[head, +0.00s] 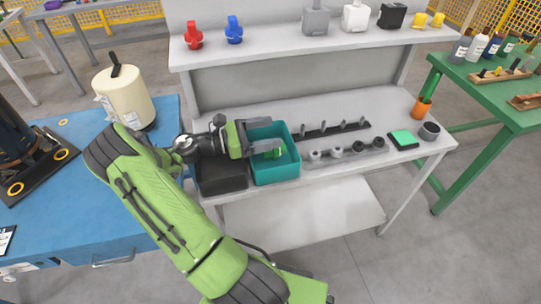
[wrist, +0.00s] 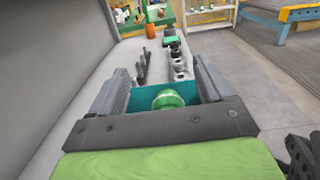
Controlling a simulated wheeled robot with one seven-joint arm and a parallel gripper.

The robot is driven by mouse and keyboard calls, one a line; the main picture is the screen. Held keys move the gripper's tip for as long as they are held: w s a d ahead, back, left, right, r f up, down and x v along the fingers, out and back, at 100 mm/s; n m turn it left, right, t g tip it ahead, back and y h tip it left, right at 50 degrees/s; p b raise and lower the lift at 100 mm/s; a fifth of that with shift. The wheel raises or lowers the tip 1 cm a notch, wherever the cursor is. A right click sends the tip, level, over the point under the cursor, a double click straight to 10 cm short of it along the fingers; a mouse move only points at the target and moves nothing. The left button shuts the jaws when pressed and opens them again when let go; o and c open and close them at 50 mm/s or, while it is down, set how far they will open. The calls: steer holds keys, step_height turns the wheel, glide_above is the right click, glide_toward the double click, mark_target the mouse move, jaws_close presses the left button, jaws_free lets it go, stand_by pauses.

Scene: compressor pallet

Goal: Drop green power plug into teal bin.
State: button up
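The teal bin (head: 276,173) stands on the grey bench, to the left of its middle. The green power plug (head: 274,153) shows within the bin's outline, just by my gripper's near finger. I cannot tell if it rests on the bin floor. My gripper (head: 264,134) is over the bin, its fingers spread apart. In the wrist view the green plug (wrist: 168,99) shows between and beyond the fingers, with clear gaps on both sides, and the teal bin (wrist: 205,108) lies behind it.
A black bin (head: 222,178) stands directly left of the teal bin. A rail of upright pegs (head: 334,130) and a grey holder with round fittings (head: 345,151) are to the right. An orange cup (head: 420,107) stands farther right. A shelf (head: 300,45) with coloured plugs and blocks runs above the bench.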

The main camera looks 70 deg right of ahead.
steer(key=p+v, duration=0.4)
steer(key=v, duration=1.1)
steer(key=shift+w, duration=0.35)
steer(key=shift+a, duration=0.15)
